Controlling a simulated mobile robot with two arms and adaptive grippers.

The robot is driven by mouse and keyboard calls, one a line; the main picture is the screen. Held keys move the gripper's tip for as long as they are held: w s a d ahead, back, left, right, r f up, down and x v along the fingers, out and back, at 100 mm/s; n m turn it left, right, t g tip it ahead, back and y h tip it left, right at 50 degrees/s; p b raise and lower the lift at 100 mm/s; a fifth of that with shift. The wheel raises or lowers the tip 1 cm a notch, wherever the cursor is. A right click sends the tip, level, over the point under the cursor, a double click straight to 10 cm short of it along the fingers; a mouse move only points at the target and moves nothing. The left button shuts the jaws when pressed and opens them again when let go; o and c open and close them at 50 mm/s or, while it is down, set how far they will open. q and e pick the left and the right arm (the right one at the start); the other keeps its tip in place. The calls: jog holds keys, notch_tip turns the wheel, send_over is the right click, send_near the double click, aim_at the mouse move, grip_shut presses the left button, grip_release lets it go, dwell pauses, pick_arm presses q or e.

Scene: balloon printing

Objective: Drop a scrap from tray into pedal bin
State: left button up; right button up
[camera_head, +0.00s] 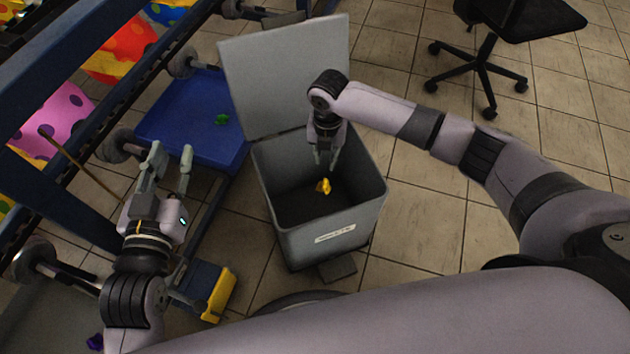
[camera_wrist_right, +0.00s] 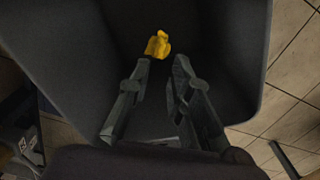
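The grey pedal bin (camera_head: 335,239) stands on the floor with its lid (camera_head: 284,80) raised. My right gripper (camera_head: 327,164) points down into the bin's mouth with its fingers apart. A yellow scrap (camera_head: 324,186) is just below the fingertips, inside the bin opening. In the right wrist view the yellow scrap (camera_wrist_right: 157,45) is just beyond the parted fingertips (camera_wrist_right: 160,62), against the dark bin interior (camera_wrist_right: 215,60). I cannot tell whether it is falling or lying. A blue tray (camera_head: 190,130) holds a green scrap (camera_head: 221,119). My left gripper (camera_head: 171,155) is open and empty near the tray's front edge.
A blue rack frame with rollers (camera_head: 184,63) and colourful balloons (camera_head: 122,50) is at the left. A yellow block (camera_head: 219,295) is near the bin's lower left. A purple piece (camera_head: 95,342) is at lower left. A black office chair (camera_head: 485,65) stands at the back right. Tiled floor is clear between.

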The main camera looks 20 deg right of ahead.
jog(key=shift+o, duration=1)
notch_tip(320, 180, up, 12)
jog(key=shift+s, duration=0.1)
